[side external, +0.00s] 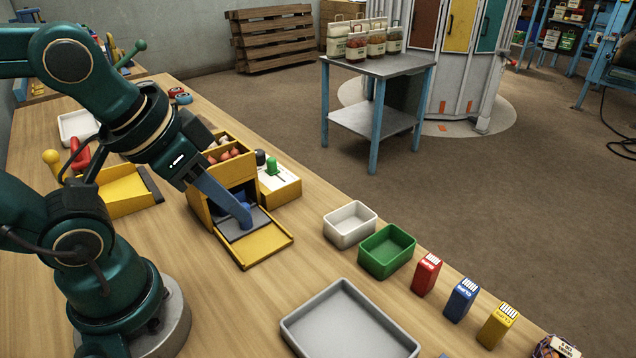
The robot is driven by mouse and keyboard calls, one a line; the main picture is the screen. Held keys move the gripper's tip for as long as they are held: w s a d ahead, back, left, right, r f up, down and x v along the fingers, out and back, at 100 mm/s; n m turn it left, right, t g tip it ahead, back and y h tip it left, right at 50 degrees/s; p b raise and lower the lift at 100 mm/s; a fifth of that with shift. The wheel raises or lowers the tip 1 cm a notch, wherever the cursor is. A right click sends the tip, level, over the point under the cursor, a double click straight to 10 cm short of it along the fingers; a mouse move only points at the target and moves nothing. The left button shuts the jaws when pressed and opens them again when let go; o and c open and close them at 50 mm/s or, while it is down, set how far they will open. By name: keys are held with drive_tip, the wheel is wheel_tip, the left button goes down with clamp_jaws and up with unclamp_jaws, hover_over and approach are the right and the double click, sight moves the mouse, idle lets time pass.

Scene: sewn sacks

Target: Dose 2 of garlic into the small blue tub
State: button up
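A yellow dispenser box (206,208) stands on the bench, with reddish and pale round pieces (228,153) in its upper compartments. I cannot tell which, if any, are garlic. My gripper (246,218) reaches down in front of it, with its blue end low over the grey plate (258,223) at the box's open front. A short blue piece shows at the tip; I cannot tell whether it is a finger, a knob or a held thing. Whether the fingers are open or shut is unclear. I see no clear small blue tub.
A white tub (350,237), a green tub (388,264) and a grey tray (345,325) stand to the right. Red (427,276), blue (461,302) and yellow (497,328) cartons line the bench edge. A block with a green knob (272,165) adjoins the dispenser.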

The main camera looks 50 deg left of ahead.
drive_tip(key=o, duration=0.3)
drive_tip(key=shift+n, duration=0.3)
drive_tip(key=shift+o, duration=0.2)
drive_tip(key=w+r+n, duration=0.5)
drive_tip(key=w+n, duration=0.2)
drive_tip(key=n, duration=0.5)
drive_tip(key=n+g+h, duration=0.1)
drive_tip(key=n, duration=2)
hover_over(258, 152)
drive_tip(key=s, duration=0.2)
wheel_tip(258, 152, down, 10)
drive_tip(key=shift+a+r, duration=0.1)
drive_tip(key=shift+a, duration=0.05)
drive_tip(key=shift+s+a+f, duration=0.15)
drive_tip(key=shift+a+f, duration=0.05)
drive_tip(key=shift+f, duration=0.1)
drive_tip(key=shift+x, duration=2.4)
